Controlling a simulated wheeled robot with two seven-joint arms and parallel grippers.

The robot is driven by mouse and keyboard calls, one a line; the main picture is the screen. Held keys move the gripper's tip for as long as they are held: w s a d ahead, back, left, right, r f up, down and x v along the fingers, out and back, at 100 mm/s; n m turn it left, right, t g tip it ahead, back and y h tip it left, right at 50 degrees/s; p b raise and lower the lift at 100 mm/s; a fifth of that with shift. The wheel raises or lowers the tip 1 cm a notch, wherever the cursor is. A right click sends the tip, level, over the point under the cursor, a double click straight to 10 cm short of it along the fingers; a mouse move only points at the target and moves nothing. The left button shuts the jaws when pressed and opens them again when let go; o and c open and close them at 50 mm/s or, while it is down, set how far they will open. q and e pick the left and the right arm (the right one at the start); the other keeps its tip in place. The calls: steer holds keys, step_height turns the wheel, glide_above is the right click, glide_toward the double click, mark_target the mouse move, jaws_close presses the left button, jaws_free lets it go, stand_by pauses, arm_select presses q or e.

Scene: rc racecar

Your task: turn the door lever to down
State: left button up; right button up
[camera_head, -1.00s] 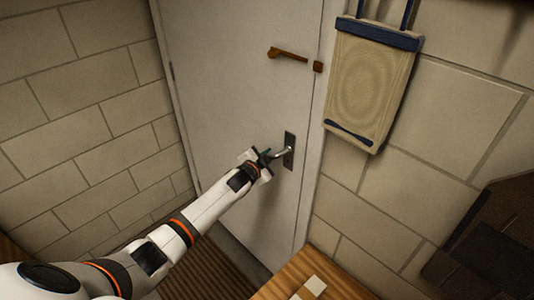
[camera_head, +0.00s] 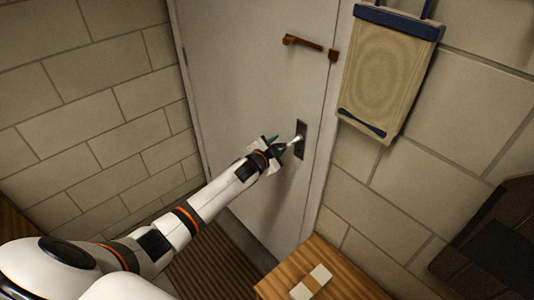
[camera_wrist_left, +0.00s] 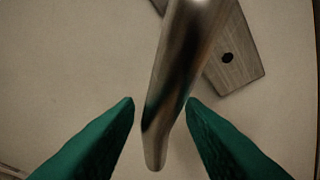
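The door lever (camera_head: 294,142) is a short metal handle on a dark plate (camera_head: 302,130) at the right side of the pale door (camera_head: 245,75). My left gripper (camera_head: 282,147) is at the lever's free end. Its fingers (camera_wrist_left: 160,102) are open, one on each side, with a gap visible at least on the left. My right gripper is not in view.
A brown latch (camera_head: 303,43) is higher on the door. A beige board with blue trim (camera_head: 388,75) hangs on the brick wall to the right. A wooden surface with a pale block (camera_head: 311,283) is at the bottom. A dark object (camera_head: 495,245) is at the right edge.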

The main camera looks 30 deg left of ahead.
arm_select(q)
steer(key=v, duration=1)
steer(key=shift+s+r+b, duration=0.2)
steer(key=shift+s+b, duration=0.1)
steer(key=shift+b, duration=0.15)
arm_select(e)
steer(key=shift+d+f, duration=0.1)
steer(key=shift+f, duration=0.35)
arm_select(q)
steer(key=shift+a, duration=0.1)
